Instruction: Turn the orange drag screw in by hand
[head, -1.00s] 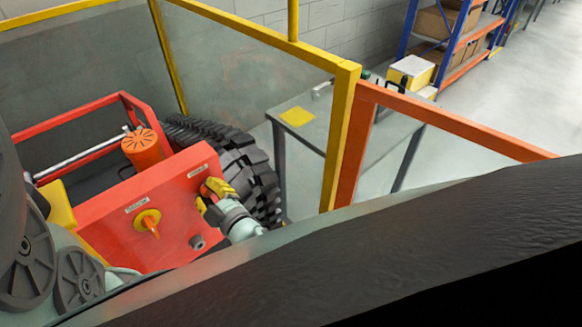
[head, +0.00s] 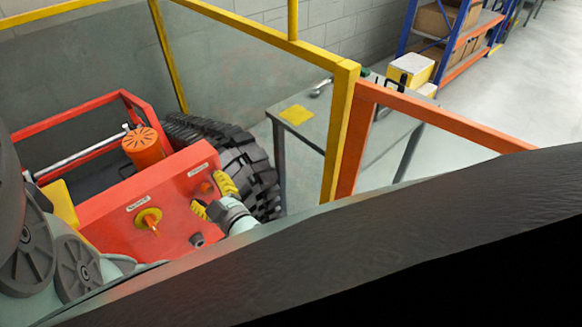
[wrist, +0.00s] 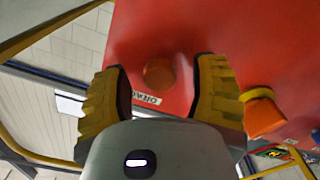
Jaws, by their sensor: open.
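A small round orange screw (head: 206,187) sits on the upper right of the red panel (head: 180,225), below a white label (head: 198,170) too small to read. My gripper (head: 214,196) is open in front of the panel, its yellow ribbed fingers apart. In the wrist view the orange screw (wrist: 158,74) shows between and beyond the open fingers (wrist: 160,98), with a gap on both sides. A second orange handle (head: 152,222) on a yellow disc sits left on the same panel; it shows at right in the wrist view (wrist: 263,113).
A grey stub (head: 197,240) sticks out low on the panel. An orange cylinder (head: 140,146) stands behind it, and a black track (head: 240,165) lies to the right. A yellow-framed guard (head: 343,130) and a grey table (head: 325,130) stand further right.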

